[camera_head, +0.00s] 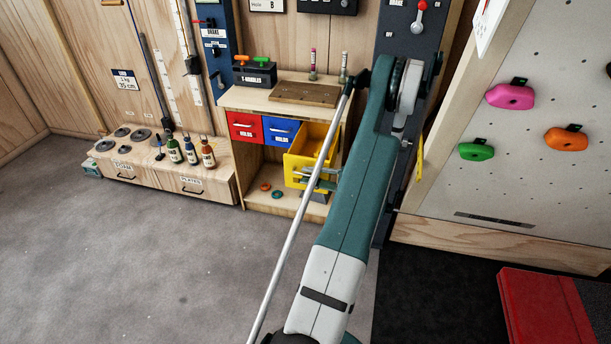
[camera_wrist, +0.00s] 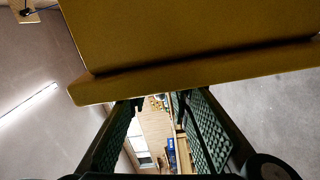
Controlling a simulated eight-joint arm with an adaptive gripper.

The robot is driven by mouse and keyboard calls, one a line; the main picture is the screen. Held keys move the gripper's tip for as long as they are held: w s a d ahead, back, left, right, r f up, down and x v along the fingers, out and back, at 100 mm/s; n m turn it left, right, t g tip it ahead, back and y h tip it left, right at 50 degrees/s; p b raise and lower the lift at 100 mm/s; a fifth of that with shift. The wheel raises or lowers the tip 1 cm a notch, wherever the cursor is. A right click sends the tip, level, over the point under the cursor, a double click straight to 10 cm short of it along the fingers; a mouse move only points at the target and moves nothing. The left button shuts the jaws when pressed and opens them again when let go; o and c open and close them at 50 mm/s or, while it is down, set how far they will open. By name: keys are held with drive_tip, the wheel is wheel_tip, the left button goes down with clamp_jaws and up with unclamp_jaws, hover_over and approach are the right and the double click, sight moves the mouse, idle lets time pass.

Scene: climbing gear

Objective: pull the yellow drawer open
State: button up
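The yellow drawer (camera_head: 297,168) juts out from the wooden cabinet, right of the red and blue drawers, in the head view. Its inside shows from above. My arm hides its right side. My gripper (camera_head: 312,176) is at the drawer's front face, partly hidden by my own arm. In the wrist view a large yellow surface with a lip (camera_wrist: 190,72), seemingly the drawer, fills the top. My gripper's two fingers (camera_wrist: 157,102) stand apart just below the lip, with nothing visible between them. I cannot make out the drawer's handle or whether a finger touches it.
The red drawer (camera_head: 244,126) and blue drawer (camera_head: 279,131) are shut. A brown board (camera_head: 305,94) lies on the cabinet top. Bottles (camera_head: 190,151) stand on the low bench at left. A red box (camera_head: 545,308) is at lower right. The grey floor (camera_head: 130,260) in front is clear.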

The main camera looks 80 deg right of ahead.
drive_tip(key=s, duration=1)
drive_tip(key=shift+s, duration=0.2)
idle(0.6)
